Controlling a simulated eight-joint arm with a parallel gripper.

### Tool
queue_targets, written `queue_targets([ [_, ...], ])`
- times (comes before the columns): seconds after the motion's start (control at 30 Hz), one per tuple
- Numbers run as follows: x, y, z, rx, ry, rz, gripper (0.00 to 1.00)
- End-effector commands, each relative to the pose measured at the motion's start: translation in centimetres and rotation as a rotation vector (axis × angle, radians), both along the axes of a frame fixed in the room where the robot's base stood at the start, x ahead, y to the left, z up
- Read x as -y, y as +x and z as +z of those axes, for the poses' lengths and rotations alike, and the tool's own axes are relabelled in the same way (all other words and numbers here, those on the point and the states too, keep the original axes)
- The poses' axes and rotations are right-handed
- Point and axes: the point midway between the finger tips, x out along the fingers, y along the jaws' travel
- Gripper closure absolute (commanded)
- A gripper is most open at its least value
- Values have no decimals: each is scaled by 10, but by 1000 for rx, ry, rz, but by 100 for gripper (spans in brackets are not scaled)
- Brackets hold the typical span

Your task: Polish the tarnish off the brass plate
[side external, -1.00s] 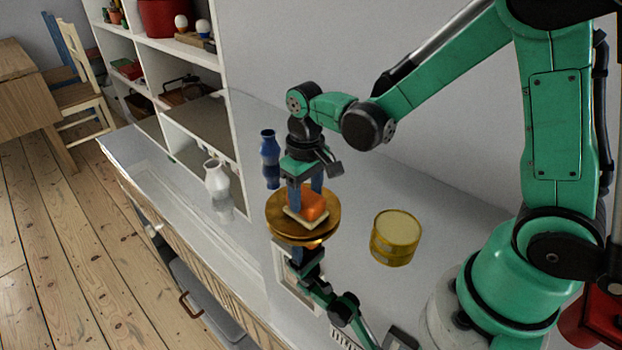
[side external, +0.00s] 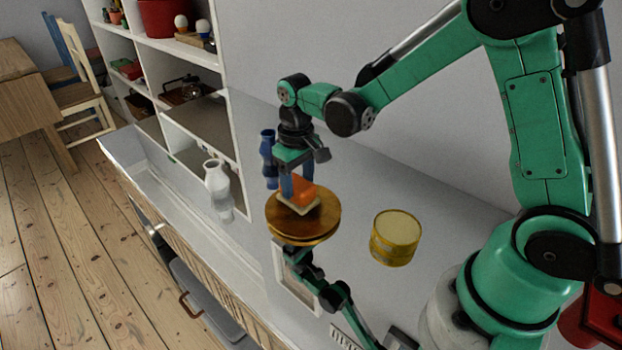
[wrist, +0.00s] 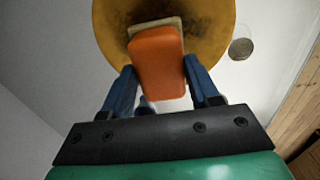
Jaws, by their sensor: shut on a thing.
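The pad appears to rest on the plate's far left part; contact is hard to tell. In the wrist view, the orange block (wrist: 157,62) sits between my two blue fingers. The plate under the pad is hidden.
A yellow tin (side external: 397,238) stands to the right of the plate. A white shelf unit (side external: 215,100) stands behind. The worktop's front edge runs along the left.

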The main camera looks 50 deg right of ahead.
Motion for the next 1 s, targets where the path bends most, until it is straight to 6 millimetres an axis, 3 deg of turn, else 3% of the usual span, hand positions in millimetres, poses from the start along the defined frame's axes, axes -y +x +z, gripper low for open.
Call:
queue_targets([
  [0.67,-4,-62,1,0,0,0,88],
  [1.0,-2,-30,0,0,0,0,88],
])
